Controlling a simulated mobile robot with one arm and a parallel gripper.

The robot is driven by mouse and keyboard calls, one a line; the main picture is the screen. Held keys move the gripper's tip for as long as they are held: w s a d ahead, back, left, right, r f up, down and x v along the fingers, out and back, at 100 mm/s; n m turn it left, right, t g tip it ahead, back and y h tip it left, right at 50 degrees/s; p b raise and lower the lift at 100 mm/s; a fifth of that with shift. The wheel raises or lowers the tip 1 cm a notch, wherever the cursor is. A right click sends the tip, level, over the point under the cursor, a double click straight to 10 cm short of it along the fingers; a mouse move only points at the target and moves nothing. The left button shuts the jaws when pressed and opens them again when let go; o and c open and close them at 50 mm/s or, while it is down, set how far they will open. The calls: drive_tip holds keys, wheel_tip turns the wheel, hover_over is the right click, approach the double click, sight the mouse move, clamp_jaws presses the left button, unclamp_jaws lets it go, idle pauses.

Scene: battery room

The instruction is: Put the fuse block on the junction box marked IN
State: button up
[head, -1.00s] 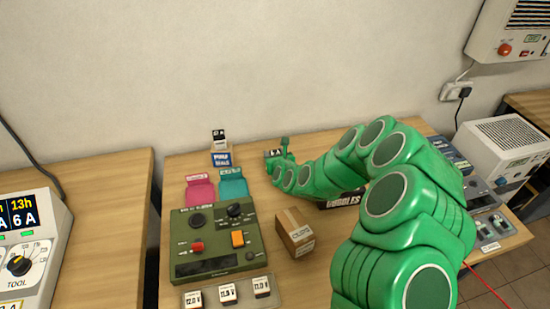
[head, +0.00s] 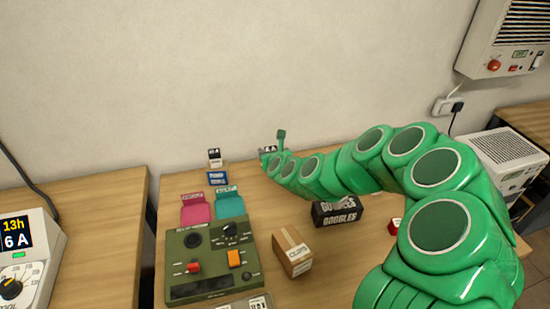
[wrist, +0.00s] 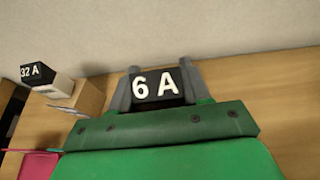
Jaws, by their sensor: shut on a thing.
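A dark fuse block marked 6 A (wrist: 157,86) sits between the two grey fingers of my gripper (wrist: 155,92) in the wrist view. My gripper is shut on it, with the marking facing the camera. In the head view my gripper (head: 272,154) is near the back edge of the table, and the block is mostly hidden there. I cannot make out a junction box marked IN.
A blue-labelled box (head: 217,178) is at the back left. Pink (head: 195,207) and teal (head: 227,204) pieces, a green device (head: 205,262), a carton (head: 292,252) and a black goggles box (head: 337,213) stand on the table. Bare wood lies between them.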

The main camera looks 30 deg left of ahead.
drive_tip(key=shift+w+r, duration=0.1)
drive_tip(key=shift+r, duration=0.2)
drive_tip(key=w+d+r+m+t+h, duration=0.1)
drive_tip(key=w+d+r+m+h, duration=0.25)
drive_tip(key=d, duration=0.65)
drive_tip(key=w+d+r+m+t+h, duration=0.25)
drive_tip(key=w+d, duration=0.25)
drive_tip(key=d, duration=0.4)
drive_tip(key=w+d+r+m+t+h, duration=0.1)
drive_tip(key=w+d+r+m+h, duration=0.2)
drive_tip(key=d, duration=0.7)
drive_tip(key=shift+h, duration=0.3)
drive_tip(key=shift+w+a+f, duration=0.8)
drive_tip(key=shift+w+f, duration=0.9)
drive_tip(key=shift+w, duration=0.65)
drive_tip(key=shift+w+a+f, duration=0.85)
drive_tip(key=shift+w+f, duration=0.85)
drive_tip(key=shift+w, duration=0.6)
drive_tip(key=shift+w+a+f, duration=0.8)
drive_tip(key=shift+w+f, duration=0.9)
drive_tip(key=shift+w, duration=0.65)
drive_tip(key=shift+w+a+f, duration=0.1)
drive_tip(key=shift+w+f, duration=0.05)
drive_tip(key=shift+f, duration=0.1)
drive_tip(key=shift+f+g, duration=0.25)
drive_tip(key=shift+f, duration=1.3)
drive_tip(key=o, duration=1.1)
